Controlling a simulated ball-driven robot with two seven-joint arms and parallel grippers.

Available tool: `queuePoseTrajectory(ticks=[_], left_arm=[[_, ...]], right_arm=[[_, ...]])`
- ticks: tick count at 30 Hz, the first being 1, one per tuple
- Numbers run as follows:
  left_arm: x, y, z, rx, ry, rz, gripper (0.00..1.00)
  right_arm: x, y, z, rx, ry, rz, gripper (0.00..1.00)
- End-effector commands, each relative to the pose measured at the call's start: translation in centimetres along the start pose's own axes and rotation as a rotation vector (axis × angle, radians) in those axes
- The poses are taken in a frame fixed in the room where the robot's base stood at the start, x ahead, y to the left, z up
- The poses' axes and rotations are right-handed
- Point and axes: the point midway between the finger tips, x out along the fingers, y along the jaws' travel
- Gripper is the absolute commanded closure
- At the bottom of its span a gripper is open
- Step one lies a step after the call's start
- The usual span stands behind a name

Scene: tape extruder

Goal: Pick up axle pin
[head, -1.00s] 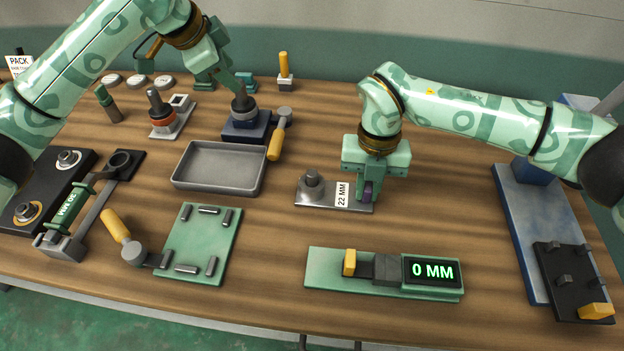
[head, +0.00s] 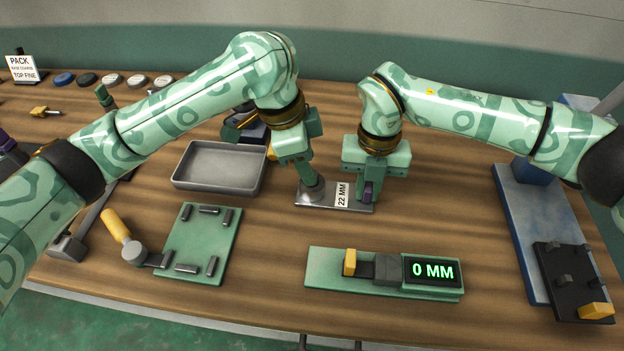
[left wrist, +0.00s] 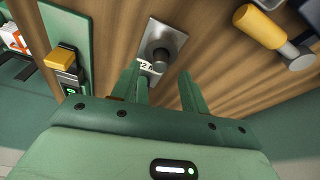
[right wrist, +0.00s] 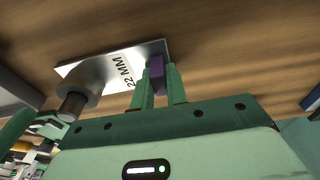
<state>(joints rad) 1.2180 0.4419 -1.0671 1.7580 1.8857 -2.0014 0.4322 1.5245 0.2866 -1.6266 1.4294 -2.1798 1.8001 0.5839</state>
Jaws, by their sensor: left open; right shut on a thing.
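A dark grey round pin (head: 314,189) stands upright on a metal plate (head: 333,199) marked 22 MM. I take it for the axle pin. The pin also shows in the left wrist view (left wrist: 159,56) and the right wrist view (right wrist: 75,102). My left gripper (head: 309,178) is open and empty, over the pin in the head view and partly hiding it. In the left wrist view the pin lies just beyond its parted fingers (left wrist: 160,78). My right gripper (right wrist: 158,90) is shut on a purple block (right wrist: 157,70) at the plate's labelled end.
A grey tray (head: 218,182) stands left of the plate. A green board with several short pins (head: 200,245) lies front left, beside a yellow-handled tool (head: 116,225). A green gauge reading 0 MM (head: 330,265) lies in front. Bare wood separates the plate from the gauge.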

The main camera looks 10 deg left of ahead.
Motion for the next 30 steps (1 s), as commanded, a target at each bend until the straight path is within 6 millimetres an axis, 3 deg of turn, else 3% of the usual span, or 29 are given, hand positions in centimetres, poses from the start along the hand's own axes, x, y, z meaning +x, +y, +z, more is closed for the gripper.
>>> queuePoseTrajectory(ticks=[4,12,17,26,30], left_arm=[[2.1,0.0,0.0,-0.002,0.0,0.001,0.55],[2.4,-0.1,0.0,-0.001,0.0,-0.001,0.55],[2.4,-0.1,0.0,-0.001,0.0,-0.001,0.99],[2.3,-0.1,0.0,-0.001,0.0,-0.002,1.0],[0.7,-0.2,-0.5,0.0,0.0,-0.007,1.0]], right_arm=[[0.0,0.0,0.0,0.0,-0.001,0.0,1.0],[0.0,0.0,0.0,0.0,-0.001,0.0,1.0],[0.0,0.0,0.0,0.0,-0.001,0.0,1.0],[0.0,0.0,0.0,-0.001,0.0,0.0,1.0],[0.0,0.0,0.0,0.0,0.0,0.0,1.0]])
